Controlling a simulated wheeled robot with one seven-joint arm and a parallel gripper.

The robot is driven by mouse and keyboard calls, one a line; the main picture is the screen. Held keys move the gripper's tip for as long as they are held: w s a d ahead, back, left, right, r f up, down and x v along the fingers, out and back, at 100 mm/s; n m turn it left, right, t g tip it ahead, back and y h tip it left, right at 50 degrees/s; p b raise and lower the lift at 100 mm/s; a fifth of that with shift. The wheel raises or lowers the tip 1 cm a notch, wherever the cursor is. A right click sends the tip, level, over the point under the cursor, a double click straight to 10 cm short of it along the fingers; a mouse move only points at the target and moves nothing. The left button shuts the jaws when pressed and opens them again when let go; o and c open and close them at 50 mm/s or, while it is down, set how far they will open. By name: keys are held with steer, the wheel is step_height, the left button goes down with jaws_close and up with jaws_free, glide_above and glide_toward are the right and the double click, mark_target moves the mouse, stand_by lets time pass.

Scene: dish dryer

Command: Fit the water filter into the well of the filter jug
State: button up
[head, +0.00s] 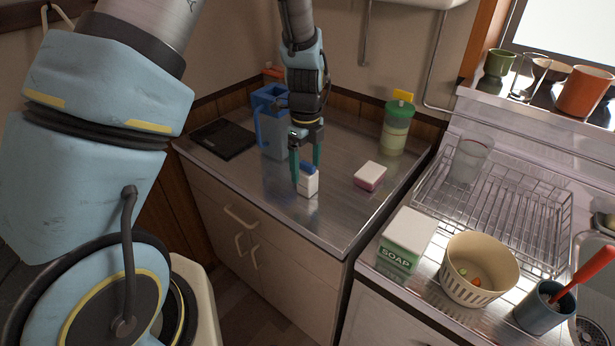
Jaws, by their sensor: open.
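The water filter (308,184) is a small white cylinder with a blue top, standing upright on the steel counter. My gripper (306,168) points down with its teal fingers apart, one on each side of the filter's top; I cannot tell whether they touch it. The filter jug (274,134) is blue with a handle on its left side. It stands on the counter behind and to the left of the filter, partly hidden by my gripper. The well inside the jug cannot be seen from here.
A pink and white block (370,176) lies right of the filter. A green-lidded container (396,128) stands behind it, and a black flat slab (223,139) lies at left. A wire dish rack (500,205), soap box (407,240) and cream colander (478,268) fill the right side.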

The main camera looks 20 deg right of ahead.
steer(key=shift+c, duration=0.4)
jaws_close()
stand_by(0.4)
